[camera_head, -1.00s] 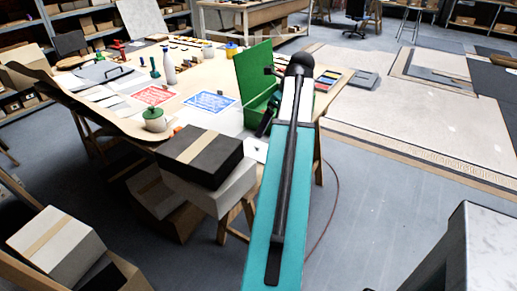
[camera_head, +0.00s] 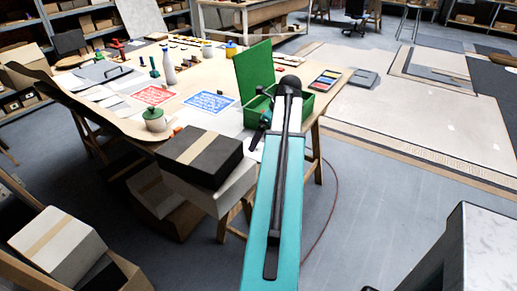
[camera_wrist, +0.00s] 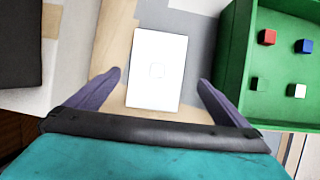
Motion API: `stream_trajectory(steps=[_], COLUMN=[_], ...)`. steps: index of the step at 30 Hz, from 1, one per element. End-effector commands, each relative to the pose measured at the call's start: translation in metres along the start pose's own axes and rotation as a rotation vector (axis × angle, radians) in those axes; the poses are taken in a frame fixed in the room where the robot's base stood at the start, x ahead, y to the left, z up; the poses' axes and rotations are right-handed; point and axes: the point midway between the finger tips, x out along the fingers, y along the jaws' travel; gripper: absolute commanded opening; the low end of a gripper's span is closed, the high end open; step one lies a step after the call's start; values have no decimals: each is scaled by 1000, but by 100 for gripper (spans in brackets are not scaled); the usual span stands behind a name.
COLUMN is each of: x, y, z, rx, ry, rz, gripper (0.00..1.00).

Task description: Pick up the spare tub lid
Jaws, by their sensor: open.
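A flat white rectangular lid (camera_wrist: 157,68) with a small square mark in its middle lies on the table in the wrist view. My gripper (camera_wrist: 159,77) is open. Its two dark fingers stand apart on the left and right of the lid's near half, with visible gaps, and nothing is held. How high the fingers are above the table is hard to tell. In the head view my arm covers most of the gripper, and the lid cannot be made out clearly.
An open green box (camera_head: 308,105) stands close on the right; the wrist view shows small coloured cubes in it (camera_wrist: 268,38). A dark carton (camera_head: 200,157) is stacked near the table's front edge. Red (camera_head: 155,95) and blue (camera_head: 209,102) sheets lie farther back on the table.

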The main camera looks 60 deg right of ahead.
Motion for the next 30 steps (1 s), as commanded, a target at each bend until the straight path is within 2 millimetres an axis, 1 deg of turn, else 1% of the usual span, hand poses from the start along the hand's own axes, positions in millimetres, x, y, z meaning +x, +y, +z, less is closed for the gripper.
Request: stream_trajectory(steps=[6, 10, 19, 24, 30], x=[1, 5, 30, 46, 52], y=[1, 2, 8, 7, 6], z=[0, 0, -1, -1, -1], rx=[-1, -1, -1, -1, -2], ry=[0, 0, 1, 1, 0], rz=[1, 2, 3, 3, 1], gripper=[100, 100, 100, 100, 100])
